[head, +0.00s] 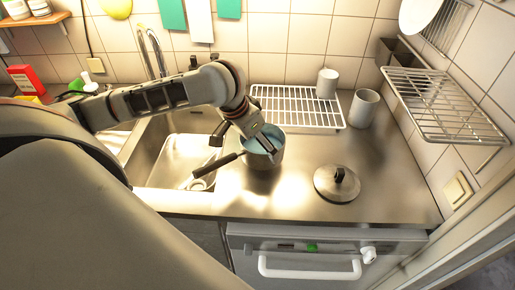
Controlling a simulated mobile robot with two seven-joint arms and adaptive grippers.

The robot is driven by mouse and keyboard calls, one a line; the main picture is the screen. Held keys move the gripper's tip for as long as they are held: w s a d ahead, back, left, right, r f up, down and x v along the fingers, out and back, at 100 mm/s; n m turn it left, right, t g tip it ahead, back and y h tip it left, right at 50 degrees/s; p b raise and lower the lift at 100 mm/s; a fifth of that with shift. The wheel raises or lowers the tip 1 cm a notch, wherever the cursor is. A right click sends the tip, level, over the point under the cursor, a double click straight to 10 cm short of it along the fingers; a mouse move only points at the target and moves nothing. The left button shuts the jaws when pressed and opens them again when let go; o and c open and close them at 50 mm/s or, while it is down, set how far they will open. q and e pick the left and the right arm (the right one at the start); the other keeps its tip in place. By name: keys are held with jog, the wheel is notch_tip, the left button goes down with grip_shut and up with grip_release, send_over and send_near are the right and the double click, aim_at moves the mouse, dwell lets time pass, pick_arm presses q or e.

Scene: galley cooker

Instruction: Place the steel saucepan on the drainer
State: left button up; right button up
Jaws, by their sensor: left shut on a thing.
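The steel saucepan (264,161) is near the right edge of the sink, with a bluish inside and a dark handle (222,163) pointing left. I cannot tell whether it rests on the steel worktop or is just above it. My left gripper (268,150) reaches over the saucepan from the left and is shut on it; the wrist and fingers hide part of the rim. The drainer, a white wire rack (272,97), lies on the worktop against the back wall, behind the saucepan. My right gripper is out of view.
A white cup (327,83) stands at the drainer's back right, with another (363,108) to its right. A lid with a dark knob (336,190) lies at front right. The sink (181,158) is left; a wire wall shelf (447,112) juts out at right. The drainer's left and middle are clear.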

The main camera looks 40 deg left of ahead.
aim_at(244, 151)
pick_arm(q)
jog(key=shift+f, duration=0.95)
jog(key=shift+f, duration=0.2)
jog(key=o, duration=1.5)
jog(key=shift+c, duration=0.2)
jog(key=v, duration=1.1)
jog(key=shift+r, duration=0.3)
jog(key=shift+s+r, duration=0.25)
jog(key=shift+r, duration=0.1)
